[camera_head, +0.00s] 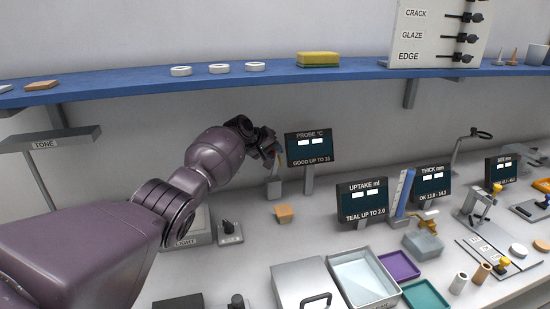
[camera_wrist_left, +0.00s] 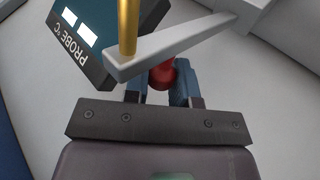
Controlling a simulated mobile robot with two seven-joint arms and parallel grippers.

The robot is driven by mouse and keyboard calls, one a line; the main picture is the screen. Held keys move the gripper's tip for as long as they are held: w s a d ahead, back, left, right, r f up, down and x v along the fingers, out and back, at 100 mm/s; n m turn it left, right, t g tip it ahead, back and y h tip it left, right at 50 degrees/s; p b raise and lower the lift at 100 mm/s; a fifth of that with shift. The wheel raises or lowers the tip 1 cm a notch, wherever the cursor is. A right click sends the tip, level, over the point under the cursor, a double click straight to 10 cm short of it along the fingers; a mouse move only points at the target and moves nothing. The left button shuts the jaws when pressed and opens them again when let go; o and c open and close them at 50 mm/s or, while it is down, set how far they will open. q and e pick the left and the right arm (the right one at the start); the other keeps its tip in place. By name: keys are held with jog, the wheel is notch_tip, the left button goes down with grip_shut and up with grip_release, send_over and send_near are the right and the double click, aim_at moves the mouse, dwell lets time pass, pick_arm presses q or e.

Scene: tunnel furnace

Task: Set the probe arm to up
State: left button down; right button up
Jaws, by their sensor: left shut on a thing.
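The probe arm shows in the left wrist view as a pale grey bar (camera_wrist_left: 190,38) with a gold rod (camera_wrist_left: 128,25) at one end. A red knob (camera_wrist_left: 162,76) sits beside the bar. My left gripper (camera_wrist_left: 161,88) is shut on the red knob, with a blue-padded finger on each side. In the head view my left gripper (camera_head: 270,146) is at the top of the small grey probe stand (camera_head: 274,189), just left of the "PROBE °C" display (camera_head: 309,148). My gripper and wrist hide most of the probe arm there. My right gripper is not in view.
A blue shelf (camera_head: 380,72) runs above my left arm. The "UPTAKE ml" display (camera_head: 362,202) stands to the right. A small orange-tan block (camera_head: 284,214) lies in front of the stand. Trays (camera_head: 362,278) and a grey box fill the front of the bench.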

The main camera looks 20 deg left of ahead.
pick_arm(q)
jog(key=shift+w+a+f, duration=0.1)
jog(key=shift+w, duration=0.05)
dwell(0.4)
jog(key=c, duration=1)
grip_release()
jog(key=p+v, duration=0.3)
jog(key=v, duration=0.8)
jog(key=shift+w, duration=0.15)
